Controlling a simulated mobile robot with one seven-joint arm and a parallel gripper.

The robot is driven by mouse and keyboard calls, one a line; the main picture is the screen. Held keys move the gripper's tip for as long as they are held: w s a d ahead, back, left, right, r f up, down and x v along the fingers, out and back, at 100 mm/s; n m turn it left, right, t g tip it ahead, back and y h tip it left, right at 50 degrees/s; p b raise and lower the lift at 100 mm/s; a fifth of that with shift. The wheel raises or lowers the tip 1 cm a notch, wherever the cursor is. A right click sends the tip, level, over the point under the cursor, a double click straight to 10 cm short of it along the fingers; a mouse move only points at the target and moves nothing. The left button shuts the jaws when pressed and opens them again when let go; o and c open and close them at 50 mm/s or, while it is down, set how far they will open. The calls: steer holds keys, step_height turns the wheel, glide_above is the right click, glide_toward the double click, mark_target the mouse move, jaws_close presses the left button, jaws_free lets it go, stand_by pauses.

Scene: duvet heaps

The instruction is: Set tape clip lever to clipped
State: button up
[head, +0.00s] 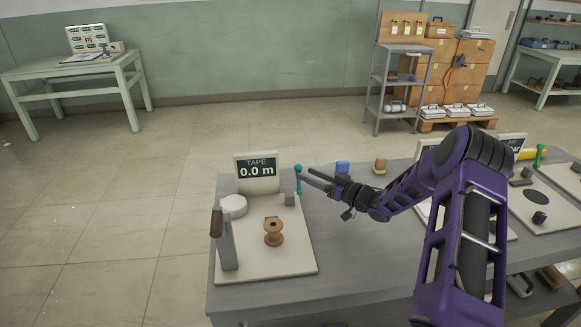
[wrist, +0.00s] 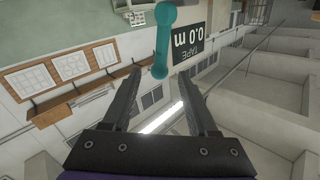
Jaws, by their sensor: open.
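The tape clip lever is a teal, round-ended handle (head: 298,179) on a grey block at the back right corner of the tape board (head: 262,264). It stands nearly upright in the head view. In the wrist view the teal lever (wrist: 162,40) shows just beyond my fingertips. A sign (head: 257,171) behind the board reads "TAPE 0.0 m". My gripper (head: 309,178) is open, its fingers pointing left at the lever from the right side. In the wrist view nothing shows between the fingers. Whether a fingertip touches the lever I cannot tell.
On the tape board stand a wooden spool (head: 273,232), a white roll (head: 233,206) and a grey post with a brown handle (head: 217,223). More boards lie to the right.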

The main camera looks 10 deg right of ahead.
steer(key=x, duration=0.8)
steer(key=shift+c, duration=0.3)
jaws_close()
steer(key=shift+f, duration=0.15)
stand_by(0.9)
